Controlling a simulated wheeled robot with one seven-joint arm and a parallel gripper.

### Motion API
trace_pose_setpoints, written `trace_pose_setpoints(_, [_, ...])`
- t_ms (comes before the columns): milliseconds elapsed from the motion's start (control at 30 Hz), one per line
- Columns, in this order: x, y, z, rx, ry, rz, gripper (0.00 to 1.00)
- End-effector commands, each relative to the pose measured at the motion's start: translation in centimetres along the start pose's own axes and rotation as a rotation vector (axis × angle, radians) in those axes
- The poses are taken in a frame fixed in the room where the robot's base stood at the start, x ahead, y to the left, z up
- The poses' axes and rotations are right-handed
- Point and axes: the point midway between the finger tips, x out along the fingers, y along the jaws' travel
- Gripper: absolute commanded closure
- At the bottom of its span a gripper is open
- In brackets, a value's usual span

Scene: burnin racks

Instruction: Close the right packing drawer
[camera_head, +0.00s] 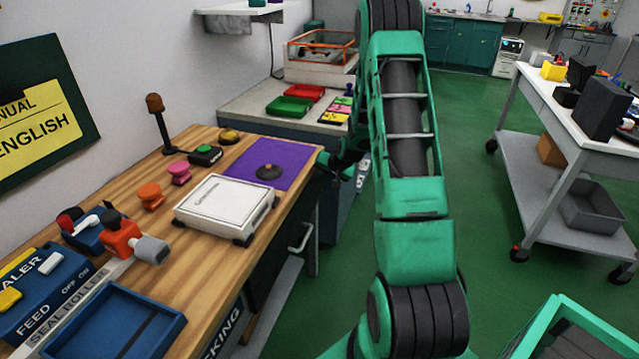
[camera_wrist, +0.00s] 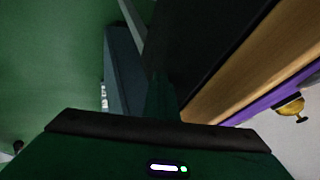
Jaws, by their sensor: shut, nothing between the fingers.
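The wooden packing bench (camera_head: 235,160) has a dark front with a pale bar handle (camera_head: 303,238) near its far right end. I take this as the right packing drawer; how far it stands out is hard to tell. Part of a "PACKING" label (camera_head: 222,332) shows nearer to me. My gripper (camera_head: 330,165) is beside the bench's far right corner, partly hidden behind my arm. In the wrist view, my narrow dark green shut fingers (camera_wrist: 160,98) point along a black panel (camera_wrist: 200,40) beside the wooden edge (camera_wrist: 240,65). Nothing shows between them.
A purple mat (camera_head: 245,160) and white scale (camera_head: 225,208) sit on the bench. A grey counter (camera_head: 255,108) with red and green trays stands beyond. A wheeled white cart (camera_head: 560,110) is at right.

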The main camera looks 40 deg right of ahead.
Motion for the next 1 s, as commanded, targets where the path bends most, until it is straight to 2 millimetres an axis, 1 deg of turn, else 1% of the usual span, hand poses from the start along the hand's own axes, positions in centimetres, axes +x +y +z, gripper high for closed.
trace_pose_setpoints(33, [0.2,-0.5,0.0,-0.001,-0.001,-0.008,1.0])
trace_pose_setpoints(467, [0.3,-0.8,0.0,-0.002,-0.001,-0.018,1.0])
trace_pose_setpoints(567, [0.1,-0.5,-0.1,-0.002,0.0,-0.018,1.0])
trace_pose_setpoints(667, [-0.3,0.4,-0.2,-0.001,0.0,-0.014,1.0])
trace_pose_setpoints(800, [-1.1,2.4,-0.4,0.0,-0.001,-0.006,1.0])
trace_pose_setpoints(1000, [-5.2,2.3,-0.5,-0.004,0.001,-0.004,1.0])
